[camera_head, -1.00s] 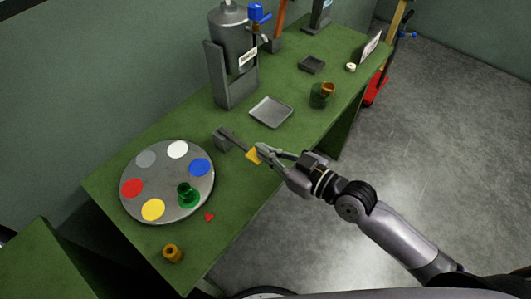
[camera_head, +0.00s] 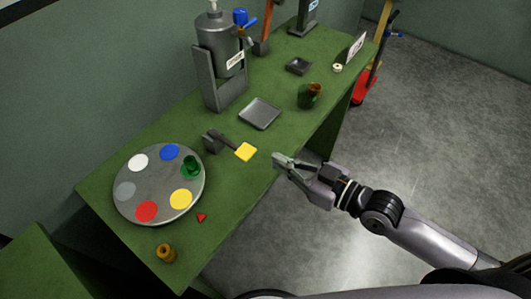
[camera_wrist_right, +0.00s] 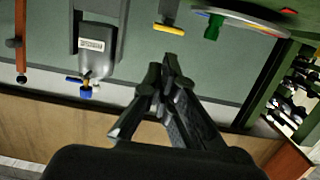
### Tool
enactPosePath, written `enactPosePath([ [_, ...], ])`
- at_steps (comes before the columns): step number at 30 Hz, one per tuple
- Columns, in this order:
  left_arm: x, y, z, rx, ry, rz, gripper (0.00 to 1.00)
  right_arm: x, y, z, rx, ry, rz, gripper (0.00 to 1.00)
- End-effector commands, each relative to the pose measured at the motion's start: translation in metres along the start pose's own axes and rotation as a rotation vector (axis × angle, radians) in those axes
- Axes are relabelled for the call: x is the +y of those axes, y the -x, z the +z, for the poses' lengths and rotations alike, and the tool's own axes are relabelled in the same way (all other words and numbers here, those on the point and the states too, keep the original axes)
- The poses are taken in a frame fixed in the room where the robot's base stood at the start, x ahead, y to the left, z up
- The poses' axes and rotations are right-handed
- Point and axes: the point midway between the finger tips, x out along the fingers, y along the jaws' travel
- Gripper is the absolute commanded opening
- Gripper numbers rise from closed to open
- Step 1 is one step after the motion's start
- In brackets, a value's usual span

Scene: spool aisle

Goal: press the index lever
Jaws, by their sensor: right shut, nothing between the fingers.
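The index lever is a dark arm on a grey block (camera_head: 212,141) ending in a yellow paddle (camera_head: 245,152). The paddle also shows in the wrist view (camera_wrist_right: 168,29), beyond my fingertips. My right gripper (camera_head: 279,161) is shut and empty, just right of the paddle and apart from it; its fingers show in the wrist view (camera_wrist_right: 166,68). Left of the lever is a round grey turntable (camera_head: 157,187) with coloured spots. A green spool (camera_head: 190,167) stands upright at its right side. A red triangular marker (camera_head: 201,217) lies by its front right edge. My left gripper is out of view.
A square grey tray (camera_head: 260,113) and a grey canister (camera_head: 218,48) in a holder stand behind the lever. A small brown-yellow spool (camera_head: 166,253) stands at the near edge. The green table (camera_head: 235,190) is clear before the lever.

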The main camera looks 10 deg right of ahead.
Motion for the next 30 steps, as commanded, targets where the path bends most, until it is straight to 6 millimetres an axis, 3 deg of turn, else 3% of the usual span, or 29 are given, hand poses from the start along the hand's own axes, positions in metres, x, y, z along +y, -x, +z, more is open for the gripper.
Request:
enactPosePath([
  [3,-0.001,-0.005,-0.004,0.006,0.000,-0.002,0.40,-0.001,0.019,0.004,-0.004,-0.001,-0.002,0.00],
  [9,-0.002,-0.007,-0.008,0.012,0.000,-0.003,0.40,-0.001,0.033,0.003,0.000,0.000,-0.002,0.00],
  [30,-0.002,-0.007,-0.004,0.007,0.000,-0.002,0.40,0.000,0.035,0.003,0.002,0.000,-0.001,0.00],
])
